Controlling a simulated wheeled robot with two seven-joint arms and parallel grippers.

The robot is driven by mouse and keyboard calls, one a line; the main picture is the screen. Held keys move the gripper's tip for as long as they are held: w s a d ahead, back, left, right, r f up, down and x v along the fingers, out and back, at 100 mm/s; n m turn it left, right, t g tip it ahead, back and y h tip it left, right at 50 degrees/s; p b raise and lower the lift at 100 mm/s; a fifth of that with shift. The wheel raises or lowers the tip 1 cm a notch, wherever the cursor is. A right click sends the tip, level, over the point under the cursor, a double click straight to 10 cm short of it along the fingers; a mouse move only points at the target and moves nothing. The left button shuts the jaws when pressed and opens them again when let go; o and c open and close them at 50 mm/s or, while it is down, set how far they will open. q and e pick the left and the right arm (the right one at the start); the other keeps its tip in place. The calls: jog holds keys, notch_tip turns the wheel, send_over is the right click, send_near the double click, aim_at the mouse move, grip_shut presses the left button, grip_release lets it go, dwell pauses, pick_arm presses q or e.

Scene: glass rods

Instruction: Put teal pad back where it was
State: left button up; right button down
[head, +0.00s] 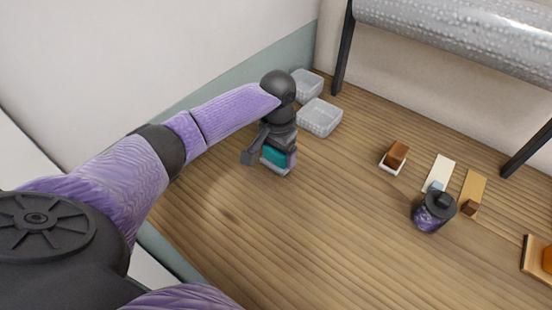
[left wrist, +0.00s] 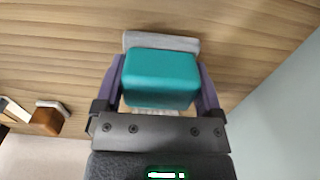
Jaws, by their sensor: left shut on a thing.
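The teal pad (head: 275,154) is a rounded block held low over the wooden table at the left. My left gripper (head: 271,159) is shut on it, pointing down. In the left wrist view, the teal pad (left wrist: 160,78) sits between the two purple fingers of the left gripper (left wrist: 160,85). A pale translucent tray (head: 277,169) shows just under the pad; it also shows in the left wrist view (left wrist: 160,41), partly hidden by the pad. I cannot tell whether pad and tray touch. My right gripper is not in view.
Two clear containers (head: 320,118) stand behind my left gripper, near the wall. A brown block sits on a white dish (head: 391,168). A white slab (head: 440,170), a tan slab (head: 473,187) and a purple jar with black top (head: 434,213) are at right. The table's middle is clear.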

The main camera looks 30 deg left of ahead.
pick_arm(q)
notch_tip(320, 180, down, 2)
jog(key=shift+f+b, duration=0.25)
jog(key=shift+b, duration=0.05)
jog(key=shift+r, duration=0.1)
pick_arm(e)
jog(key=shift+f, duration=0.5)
pick_arm(q)
jog(key=o, duration=1)
jog(key=shift+o, duration=0.2)
notch_tip(320, 180, up, 12)
jog(key=p, duration=0.5)
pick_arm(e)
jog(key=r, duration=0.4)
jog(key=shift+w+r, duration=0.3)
